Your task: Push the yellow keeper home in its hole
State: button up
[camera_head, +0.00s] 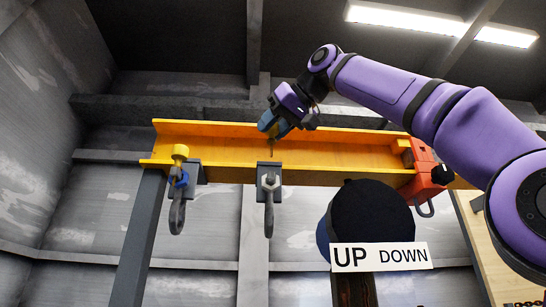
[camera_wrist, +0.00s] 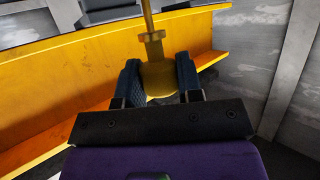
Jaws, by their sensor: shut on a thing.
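My gripper (camera_head: 274,126) is above the yellow beam (camera_head: 330,155), over the middle dark bracket (camera_head: 276,168). Its blue fingers are shut on the yellow keeper (camera_head: 272,145), whose thin shank points down toward the bracket. In the wrist view, the keeper (camera_wrist: 152,37) shows its wide head between the fingers (camera_wrist: 158,80), with a collar and a shaft running away from the gripper. The middle bracket carries a shackle (camera_head: 268,215) and a pale nut (camera_head: 269,181). The keeper's hole is not visible, and I cannot tell whether the tip is in it.
A left bracket (camera_head: 197,171) carries another shackle, with a yellow-headed piece (camera_head: 180,151) and a blue part. A red-orange unit (camera_head: 424,172) sits at the beam's right end. A dark round object stands in front with an UP DOWN sign (camera_head: 380,257).

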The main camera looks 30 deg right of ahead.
jog(key=shift+f, duration=1.4)
jog(key=shift+f, duration=2.35)
dwell(1.1)
jog(key=o, duration=1)
jog(key=v, duration=1)
jog(key=shift+s+d+r, duration=0.1)
jog(key=shift+s+r, duration=0.15)
jog(key=shift+s, duration=0.1)
